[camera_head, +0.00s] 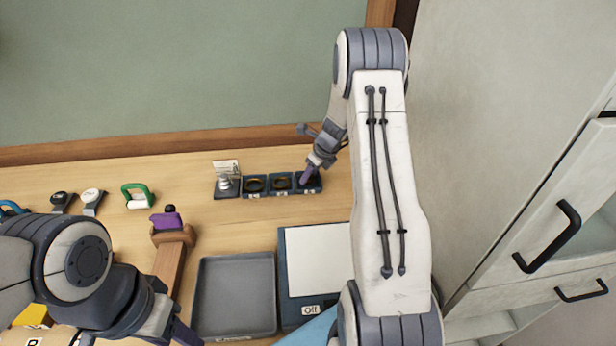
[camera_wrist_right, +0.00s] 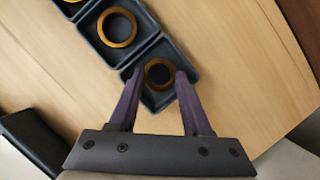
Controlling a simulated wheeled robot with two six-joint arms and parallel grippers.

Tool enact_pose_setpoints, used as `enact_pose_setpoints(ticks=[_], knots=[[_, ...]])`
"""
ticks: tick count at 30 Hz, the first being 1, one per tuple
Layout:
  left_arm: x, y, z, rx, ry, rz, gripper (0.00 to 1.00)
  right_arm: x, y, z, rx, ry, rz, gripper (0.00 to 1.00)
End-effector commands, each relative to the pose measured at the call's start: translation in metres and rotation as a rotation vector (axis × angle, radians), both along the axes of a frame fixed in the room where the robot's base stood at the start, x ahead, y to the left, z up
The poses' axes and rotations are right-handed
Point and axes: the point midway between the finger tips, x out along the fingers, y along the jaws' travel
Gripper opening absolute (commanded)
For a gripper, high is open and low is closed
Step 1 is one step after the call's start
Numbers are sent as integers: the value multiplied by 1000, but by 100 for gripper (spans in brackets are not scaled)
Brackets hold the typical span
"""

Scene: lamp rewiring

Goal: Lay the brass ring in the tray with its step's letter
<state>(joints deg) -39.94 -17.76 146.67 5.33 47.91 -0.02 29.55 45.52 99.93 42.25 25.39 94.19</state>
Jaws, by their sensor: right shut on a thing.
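Three small dark trays stand in a row on the bench, with pale labels on their fronts too small to read. The left tray (camera_head: 255,195) and the middle tray (camera_head: 281,193) each hold a brass ring; the middle one's ring (camera_wrist_right: 117,27) shows clearly in the wrist view. My right gripper (camera_head: 308,178) reaches down into the right-hand tray (camera_wrist_right: 155,105). Its fingers are shut on a brass ring (camera_wrist_right: 147,75), which shows between the fingertips, within the tray's walls. I cannot tell whether the ring touches the tray floor. My left gripper (camera_head: 180,335) is mostly cut off at the bottom edge.
A metal part on a dark base (camera_head: 227,186) stands left of the trays. A grey tray (camera_head: 236,334) and a white panel marked Off (camera_head: 318,255) lie nearer. A cabinet (camera_head: 510,180) stands right.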

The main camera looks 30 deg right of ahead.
Motion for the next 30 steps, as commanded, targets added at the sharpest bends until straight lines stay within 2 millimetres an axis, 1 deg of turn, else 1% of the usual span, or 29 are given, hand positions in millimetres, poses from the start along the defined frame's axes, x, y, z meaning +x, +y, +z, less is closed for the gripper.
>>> enact_pose_setpoints(ticks=[1,3,10,14,15,24,28,30], knots=[[0,0,-1,0,0,0,50,0,0,-6,-1,0,-1,0],[0,0,-1,0,0,0,50,0,0,-9,-2,-1,0,0],[0,0,-1,0,0,0,50,0,0,-9,-2,-2,0,0],[0,0,-4,0,0,0,50,0,0,-13,-1,-2,-1,0],[0,0,-2,0,0,0,50,0,0,-11,-1,-2,-1,61],[0,0,-2,0,0,0,50,0,0,-10,-2,-2,0,61],[0,0,0,0,0,0,50,-2,-2,-1,-4,-3,0,61],[0,0,-1,0,0,0,50,-5,-3,9,-3,-4,-1,61]])
